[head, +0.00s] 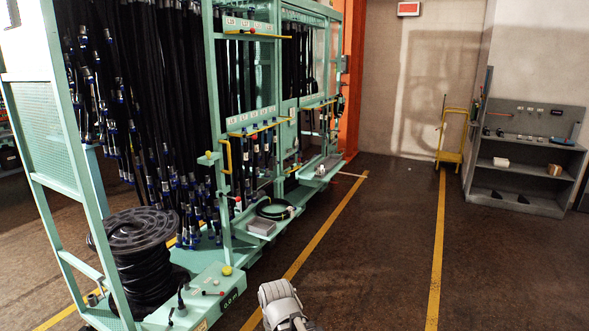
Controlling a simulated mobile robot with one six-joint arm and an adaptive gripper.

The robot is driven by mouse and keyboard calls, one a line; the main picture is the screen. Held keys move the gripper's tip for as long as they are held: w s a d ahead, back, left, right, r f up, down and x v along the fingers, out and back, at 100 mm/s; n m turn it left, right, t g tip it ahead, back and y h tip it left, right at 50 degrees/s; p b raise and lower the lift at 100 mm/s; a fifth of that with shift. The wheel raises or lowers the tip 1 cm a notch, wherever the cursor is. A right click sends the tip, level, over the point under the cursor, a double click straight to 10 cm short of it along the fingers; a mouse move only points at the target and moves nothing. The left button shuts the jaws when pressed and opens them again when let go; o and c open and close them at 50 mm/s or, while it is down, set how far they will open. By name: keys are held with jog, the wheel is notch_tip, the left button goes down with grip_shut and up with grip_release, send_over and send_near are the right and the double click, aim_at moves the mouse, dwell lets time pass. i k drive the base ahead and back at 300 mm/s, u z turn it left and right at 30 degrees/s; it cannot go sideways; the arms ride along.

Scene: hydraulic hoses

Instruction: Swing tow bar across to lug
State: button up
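A thin pale bar (352,175) sticks out to the right from the far end of the green hose rack, low near the floor. It looks like the tow bar, but it is small here. Its outer end lies by the yellow floor line. I cannot make out a lug. A light grey, ridged part of my arm shows at the bottom centre, far from the bar. My gripper's fingers do not show.
The green rack (133,78) with hanging black hoses fills the left. A coiled hose (140,250) stands at its near end. A yellow cart (453,138) and grey shelf unit (524,138) stand at the back right. The floor (375,245) between the yellow lines is clear.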

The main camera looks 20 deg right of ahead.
aim_at(292, 167)
jog(key=z, duration=0.2)
jog(key=i, duration=1)
jog(key=z, duration=0.45)
jog(key=i, duration=2.65)
jog(key=u, duration=0.05)
jog(key=k, duration=0.65)
jog(key=u, duration=0.05)
